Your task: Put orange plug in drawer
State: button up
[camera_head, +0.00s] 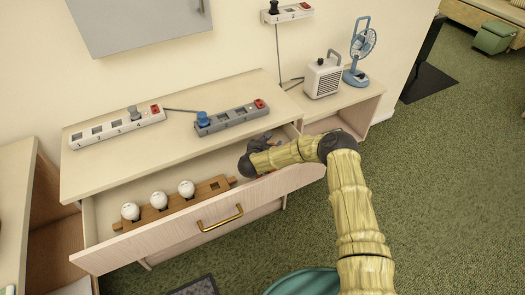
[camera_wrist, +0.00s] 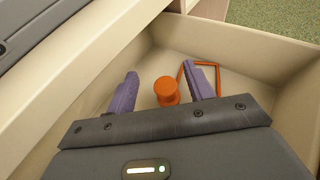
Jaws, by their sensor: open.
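The orange plug (camera_wrist: 167,92), with a round top, is in the open drawer (camera_wrist: 118,70), near its corner in the wrist view. A thin orange loop (camera_wrist: 216,75) shows beside the right finger. My gripper (camera_wrist: 160,68) is open inside the drawer, its purple fingers on either side of the plug with gaps showing. In the head view the drawer (camera_head: 160,238) is pulled out, with a brass handle on its front. There my gripper (camera_head: 262,144) is over the drawer's right end and the plug is mostly hidden by my arm.
A wooden rack (camera_head: 212,188) with several white bulbs lies in the drawer's left part. On the cabinet top (camera_head: 185,88) are a white power strip (camera_head: 92,135) and a grey one (camera_head: 232,120) with a blue plug. A heater (camera_head: 323,76) and fan (camera_head: 360,55) stand right.

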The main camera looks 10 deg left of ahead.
jog(key=b+v, duration=0.1)
jog(key=v, duration=0.8)
jog(key=shift+s, duration=0.35)
jog(key=shift+a, duration=0.1)
notch_tip(320, 180, up, 7)
jog(key=a+n+y, duration=0.2)
jog(key=n+y, duration=0.4)
jog(key=n, duration=0.6)
jog(key=s+d+r+n+g+y, duration=0.25)
jog(key=d+r+n, duration=0.2)
jog(key=n, duration=0.75)
jog(key=s+d+r+n+g+h, duration=0.2)
jog(key=s+d+r+n+g, duration=0.1)
jog(key=s+d+n, duration=0.4)
jog(key=s+d+r+n+g+h, duration=0.3)
jog(key=s+d+n, duration=0.5)
jog(key=s+d, duration=0.6)
jog(key=s+g, duration=0.1)
jog(key=s, duration=0.2)
jog(key=shift+s+d+r+g, duration=0.15)
jog(key=shift+s+d+g, duration=0.1)
jog(key=shift+g, duration=0.1)
